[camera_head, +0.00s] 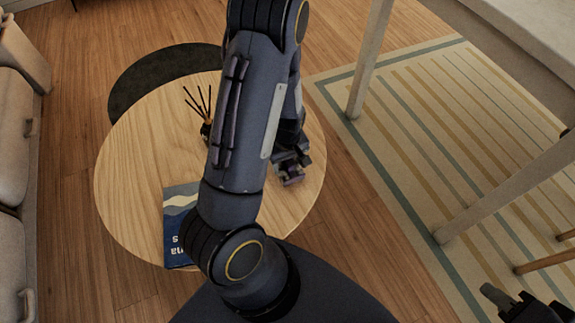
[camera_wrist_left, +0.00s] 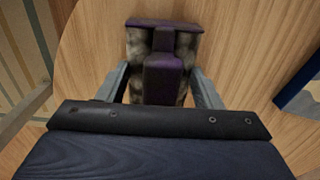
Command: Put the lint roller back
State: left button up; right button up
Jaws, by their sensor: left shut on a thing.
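A purple and mottled grey thing (camera_wrist_left: 162,72), which looks like the lint roller, sits between the fingers of my left gripper (camera_wrist_left: 160,92) in the left wrist view. A finger lies against each side of it. In the head view my left gripper (camera_head: 289,162) is over the right part of the round wooden table (camera_head: 135,150), with a little purple showing at its tip. I cannot tell whether the thing touches the tabletop. My right gripper (camera_head: 515,300) is at the bottom right corner, away from the table, partly cut off; its opening is unclear.
A blue book (camera_head: 178,225) lies at the table's lower left. A dark holder with thin sticks (camera_head: 204,128) stands behind my left arm. A dark round surface (camera_head: 150,75) is beyond the table. A couch (camera_head: 12,145), striped rug (camera_head: 420,130) and white table (camera_head: 530,35) flank it.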

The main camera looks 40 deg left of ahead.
pick_arm(q)
jog(key=shift+f, duration=0.6)
pick_arm(e)
jog(key=shift+f, duration=0.3)
pick_arm(q)
jog(key=shift+f, duration=0.15)
jog(key=o, duration=1)
pick_arm(e)
jog(key=shift+f, duration=0.1)
